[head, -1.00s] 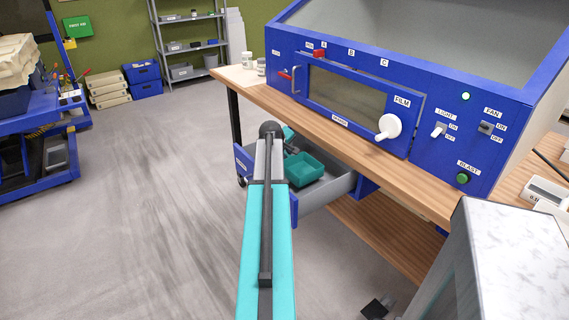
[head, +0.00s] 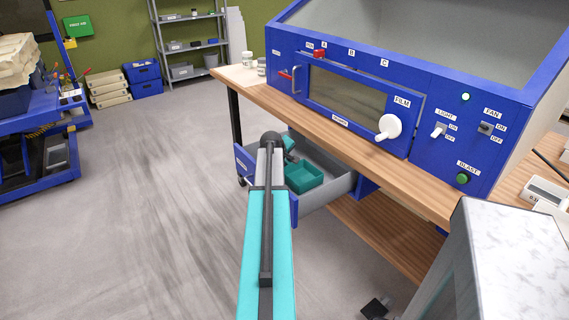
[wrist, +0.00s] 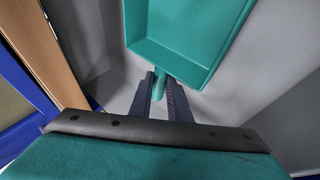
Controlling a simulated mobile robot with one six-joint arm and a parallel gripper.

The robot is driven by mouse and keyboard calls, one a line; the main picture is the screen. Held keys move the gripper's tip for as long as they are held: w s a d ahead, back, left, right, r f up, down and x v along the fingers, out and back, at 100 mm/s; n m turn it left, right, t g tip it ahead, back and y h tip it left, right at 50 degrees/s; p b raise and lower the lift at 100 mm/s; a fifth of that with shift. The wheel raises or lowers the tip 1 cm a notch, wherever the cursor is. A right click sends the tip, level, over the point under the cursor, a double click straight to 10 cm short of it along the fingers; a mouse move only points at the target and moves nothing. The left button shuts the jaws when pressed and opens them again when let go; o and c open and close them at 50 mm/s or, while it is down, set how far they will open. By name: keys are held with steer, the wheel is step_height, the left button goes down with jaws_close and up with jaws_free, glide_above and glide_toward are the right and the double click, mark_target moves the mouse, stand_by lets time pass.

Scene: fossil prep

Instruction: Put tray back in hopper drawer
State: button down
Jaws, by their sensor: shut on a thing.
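The teal tray (head: 304,178) is in or just above the open hopper drawer (head: 340,186), under the bench; it also shows in the wrist view (wrist: 190,40). My gripper (wrist: 160,88) is shut on the tray's small teal handle, with one dark finger on each side of it. In the head view my arm hides the gripper fingers and part of the drawer. The grey drawer floor lies below the tray in the wrist view. I cannot tell whether the tray touches the drawer floor.
The blue cabinet (head: 440,110) with its knob and switches stands on the wooden bench (head: 400,177) above the drawer. The bench edge is close to the drawer's right side. A blue cart (head: 50,150) stands at the left. The floor between is clear.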

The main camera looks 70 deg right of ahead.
steer(key=shift+f, duration=0.1)
steer(key=c, duration=1.7)
jaws_free()
steer(key=shift+o, duration=0.2)
steer(key=shift+a, duration=0.1)
steer(key=b+v, duration=0.1)
steer(key=v, duration=1.1)
